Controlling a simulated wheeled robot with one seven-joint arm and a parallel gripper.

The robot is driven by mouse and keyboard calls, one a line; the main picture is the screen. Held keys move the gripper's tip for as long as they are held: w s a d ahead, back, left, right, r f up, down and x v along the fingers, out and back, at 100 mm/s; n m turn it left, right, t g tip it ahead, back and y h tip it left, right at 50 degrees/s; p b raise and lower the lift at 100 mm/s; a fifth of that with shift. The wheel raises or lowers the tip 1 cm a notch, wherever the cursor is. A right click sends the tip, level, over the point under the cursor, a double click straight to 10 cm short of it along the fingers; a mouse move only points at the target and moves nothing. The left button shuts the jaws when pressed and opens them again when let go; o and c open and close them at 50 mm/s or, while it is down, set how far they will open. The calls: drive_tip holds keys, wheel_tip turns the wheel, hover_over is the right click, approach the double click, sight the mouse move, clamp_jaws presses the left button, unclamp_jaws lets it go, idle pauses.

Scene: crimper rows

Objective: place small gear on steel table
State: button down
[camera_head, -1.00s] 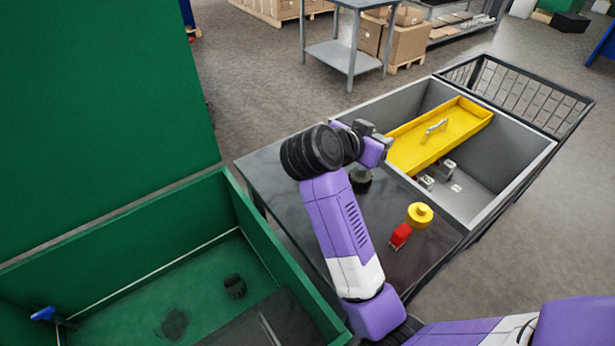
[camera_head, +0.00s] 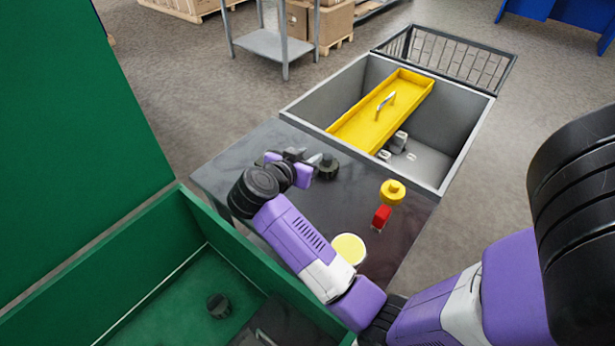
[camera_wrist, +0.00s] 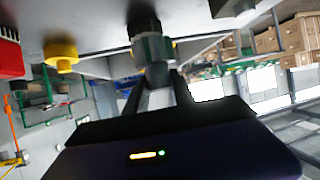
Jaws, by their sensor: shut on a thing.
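My gripper (camera_wrist: 155,78) is shut on a small grey-green part (camera_wrist: 155,48), which looks like the small gear; its teeth are too blurred to make out. In the head view my gripper (camera_head: 293,158) is low over the dark grey, steel-looking table (camera_head: 240,160), near its far edge. The held part is hard to make out there. A black knobbed part (camera_head: 327,167) stands on the table just right of my gripper. In the wrist view, which shows the table inverted at the top, it is right behind the held part.
A yellow knobbed part (camera_head: 392,192), a red block (camera_head: 381,217) and a pale yellow disc (camera_head: 348,248) are on the table's right half. A grey bin (camera_head: 455,150) with a yellow tray (camera_head: 370,120) adjoins the far side. A green-walled box (camera_head: 130,270) is at front left.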

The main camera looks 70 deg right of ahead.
drive_tip(key=shift+f+b, duration=0.35)
drive_tip(key=shift+f, duration=3.25)
drive_tip(key=shift+f, duration=0.1)
drive_tip(key=c, duration=1.1)
unclamp_jaws()
drive_tip(key=shift+o, duration=0.2)
